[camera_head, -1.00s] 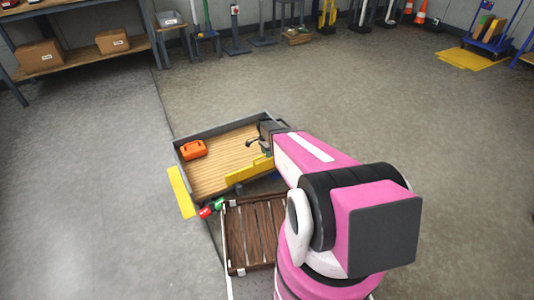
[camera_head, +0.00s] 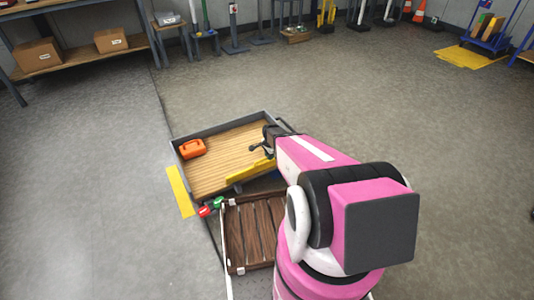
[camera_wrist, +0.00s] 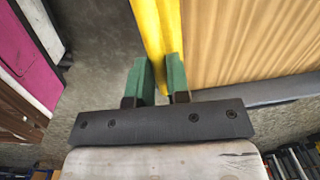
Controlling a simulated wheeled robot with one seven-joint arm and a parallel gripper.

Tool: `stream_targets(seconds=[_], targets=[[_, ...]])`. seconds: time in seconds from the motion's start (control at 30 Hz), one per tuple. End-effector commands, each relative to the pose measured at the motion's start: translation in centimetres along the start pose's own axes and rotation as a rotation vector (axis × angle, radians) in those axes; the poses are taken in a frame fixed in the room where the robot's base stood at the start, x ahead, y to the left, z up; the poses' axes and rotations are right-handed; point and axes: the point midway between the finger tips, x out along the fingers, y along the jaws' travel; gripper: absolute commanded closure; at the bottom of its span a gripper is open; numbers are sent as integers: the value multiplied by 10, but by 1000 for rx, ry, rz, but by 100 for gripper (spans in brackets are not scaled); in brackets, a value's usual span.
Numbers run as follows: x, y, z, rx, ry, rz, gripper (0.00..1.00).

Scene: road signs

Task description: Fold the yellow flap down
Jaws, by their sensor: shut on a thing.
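The yellow flap (camera_head: 248,171) runs along the near edge of a wood-floored tray (camera_head: 225,155) with grey walls. In the wrist view the flap (camera_wrist: 155,30) passes upright between the green fingers of my gripper (camera_wrist: 161,80). Both fingers are shut on it, with the wooden floor to the right. In the head view my pink arm hides most of the gripper and the right end of the flap.
An orange case (camera_head: 193,148) sits in the tray's left corner. A yellow strip (camera_head: 181,191) lies along its left side. A dark slatted wooden piece (camera_head: 248,235) stands nearer, with red and green parts (camera_head: 211,206) by its corner. Open floor lies left.

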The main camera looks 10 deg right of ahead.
Motion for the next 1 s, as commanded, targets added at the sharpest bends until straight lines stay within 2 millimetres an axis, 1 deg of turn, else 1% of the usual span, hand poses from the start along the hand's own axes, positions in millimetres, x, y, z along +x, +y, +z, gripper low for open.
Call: stream_targets(seconds=[0.03, 0.2, 0.43, 0.67, 1.0], targets=[[-2, 13, 2, 3, -1, -38, 100], [2, 29, 1, 3, -1, -169, 100], [9, 45, 1, 2, -1, -308, 100], [20, 62, 0, 0, -2, -300, 100], [41, 88, 0, -2, -1, -298, 100]])
